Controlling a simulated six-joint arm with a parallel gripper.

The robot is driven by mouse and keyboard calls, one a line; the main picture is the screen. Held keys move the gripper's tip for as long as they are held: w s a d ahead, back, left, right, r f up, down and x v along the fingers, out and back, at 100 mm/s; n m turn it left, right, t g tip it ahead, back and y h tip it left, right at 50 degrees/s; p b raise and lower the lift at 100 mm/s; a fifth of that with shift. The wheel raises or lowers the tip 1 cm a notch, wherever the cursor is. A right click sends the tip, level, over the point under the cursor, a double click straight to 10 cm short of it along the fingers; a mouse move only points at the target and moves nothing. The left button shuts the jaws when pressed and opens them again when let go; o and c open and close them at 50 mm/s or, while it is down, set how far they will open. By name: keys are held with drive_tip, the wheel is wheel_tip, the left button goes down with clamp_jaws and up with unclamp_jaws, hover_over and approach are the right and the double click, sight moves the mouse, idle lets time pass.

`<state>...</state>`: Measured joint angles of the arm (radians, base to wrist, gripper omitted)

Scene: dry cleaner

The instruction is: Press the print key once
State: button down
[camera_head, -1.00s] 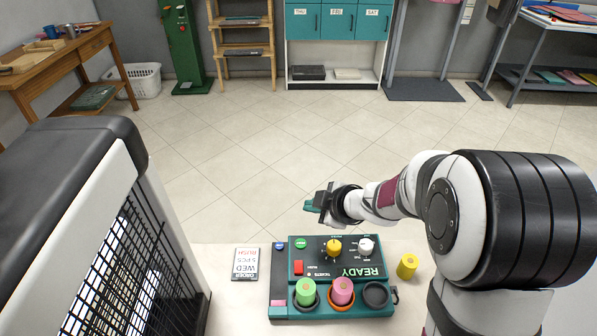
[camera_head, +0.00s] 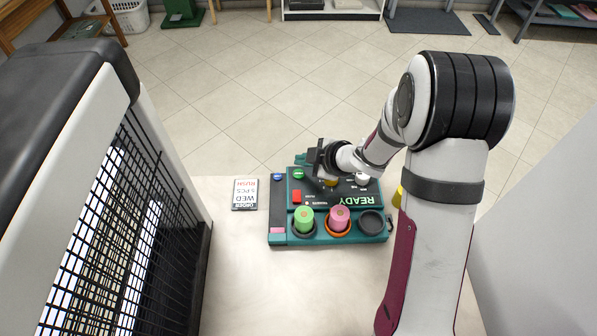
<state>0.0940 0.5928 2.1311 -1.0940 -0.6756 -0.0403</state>
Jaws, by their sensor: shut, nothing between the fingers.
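A dark teal ticket device (camera_head: 345,228) stands on the pale counter, marked READY upside down in this view. My gripper (camera_head: 306,158) is shut and empty, at the device's far edge, just beyond the green button in the picture. Whether it touches anything is unclear.
A green spool (camera_head: 305,219) and a pink spool (camera_head: 340,218) stand in cups at the device's near side, beside an empty black cup (camera_head: 371,222). An order card (camera_head: 245,195) lies left of it. A yellow spool (camera_head: 398,196) is partly behind my arm.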

drive_tip(key=shift+f, duration=1.1)
drive_tip(key=shift+f, duration=0.1)
idle(1.1)
drive_tip(key=shift+f, duration=0.3)
drive_tip(key=shift+f, duration=0.4)
idle(0.5)
drive_tip(key=shift+r, duration=0.8)
drive_tip(key=shift+r, duration=2.55)
